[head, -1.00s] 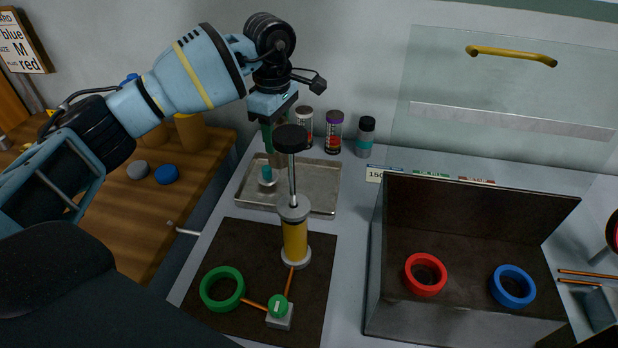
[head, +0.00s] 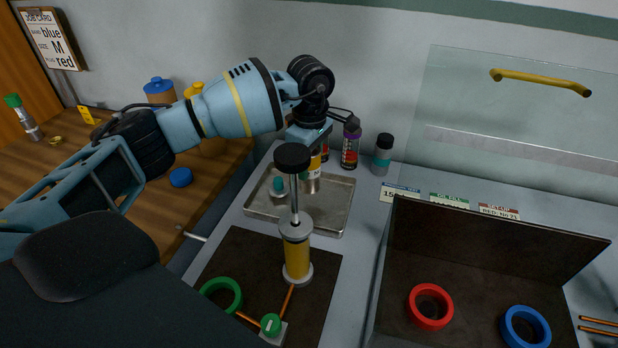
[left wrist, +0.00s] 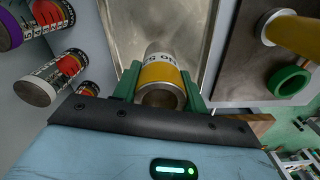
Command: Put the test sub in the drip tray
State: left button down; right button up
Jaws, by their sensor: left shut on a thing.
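The test sub (head: 313,183) is a short metal cylinder with a yellow band and a lettered label. My left gripper (left wrist: 160,88) is shut on it; the green fingers sit on either side of the sub (left wrist: 160,72) in the left wrist view. In the head view the sub appears over the drip tray (head: 330,216), a shallow grey metal pan, which also fills the area beyond the sub in the left wrist view (left wrist: 183,22). I cannot tell whether the sub touches the tray floor. The pump handle partly hides the gripper. My right gripper is not in view.
A small teal-topped piece (head: 279,186) sits in the tray's left part. A yellow hand pump (head: 297,258) with black knob stands just in front. Bottles (head: 383,155) stand behind the tray. An open dark case (head: 490,250) with red and blue rings is at right.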

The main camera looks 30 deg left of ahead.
aim_at(310, 177)
pick_arm(q)
jog(key=shift+f, duration=2.05)
jog(key=shift+f, duration=0.2)
jog(key=c, duration=0.8)
grip_release()
notch_tip(310, 177, up, 12)
jog(key=shift+r, duration=0.1)
